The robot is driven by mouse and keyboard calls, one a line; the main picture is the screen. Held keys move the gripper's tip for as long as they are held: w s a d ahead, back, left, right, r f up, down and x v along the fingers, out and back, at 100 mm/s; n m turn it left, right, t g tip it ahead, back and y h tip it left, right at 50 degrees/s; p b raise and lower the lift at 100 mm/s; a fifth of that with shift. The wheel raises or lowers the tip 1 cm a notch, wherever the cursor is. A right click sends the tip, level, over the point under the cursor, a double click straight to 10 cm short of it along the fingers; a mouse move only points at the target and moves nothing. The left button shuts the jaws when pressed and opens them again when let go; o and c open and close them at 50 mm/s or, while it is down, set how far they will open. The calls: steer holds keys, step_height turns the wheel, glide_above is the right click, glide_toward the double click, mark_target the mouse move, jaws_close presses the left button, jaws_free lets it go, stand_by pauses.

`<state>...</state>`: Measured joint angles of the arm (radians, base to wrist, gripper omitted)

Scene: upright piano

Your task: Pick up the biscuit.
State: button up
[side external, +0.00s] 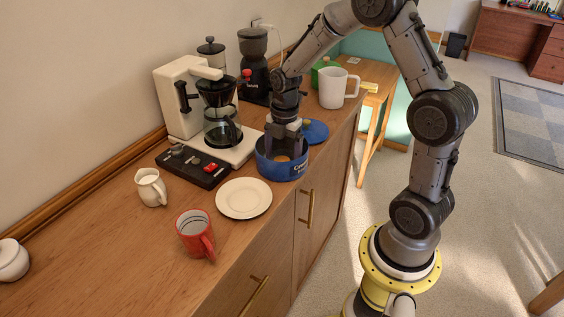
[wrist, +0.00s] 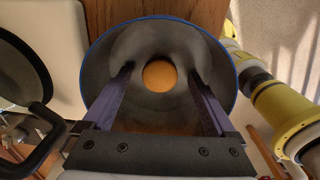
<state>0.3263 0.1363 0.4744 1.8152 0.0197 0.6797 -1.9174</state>
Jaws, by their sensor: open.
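The biscuit (wrist: 160,76) is a round, flat, orange-brown disc at the bottom of a blue round tin (side external: 266,166). The tin is open and stands on the wooden counter, and its grey inside shows in the wrist view (wrist: 118,57). My gripper (side external: 285,143) points down into the tin. In the wrist view its two fingers (wrist: 161,72) are apart, one on each side of the biscuit, with nothing held. I cannot tell how far above the biscuit the fingertips are. In the side view the tin wall and fingers hide much of the inside.
A blue lid (side external: 315,131) lies behind the tin. A white coffee maker (side external: 180,95) with a glass pot (side external: 222,130) stands close on the left. A white plate (side external: 244,198), a red mug (side external: 194,232) and a cream jug (side external: 150,187) are in front. A white mug (side external: 333,88) stands behind.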

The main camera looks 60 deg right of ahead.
steer(key=c, duration=0.8)
steer(key=shift+r, duration=0.15)
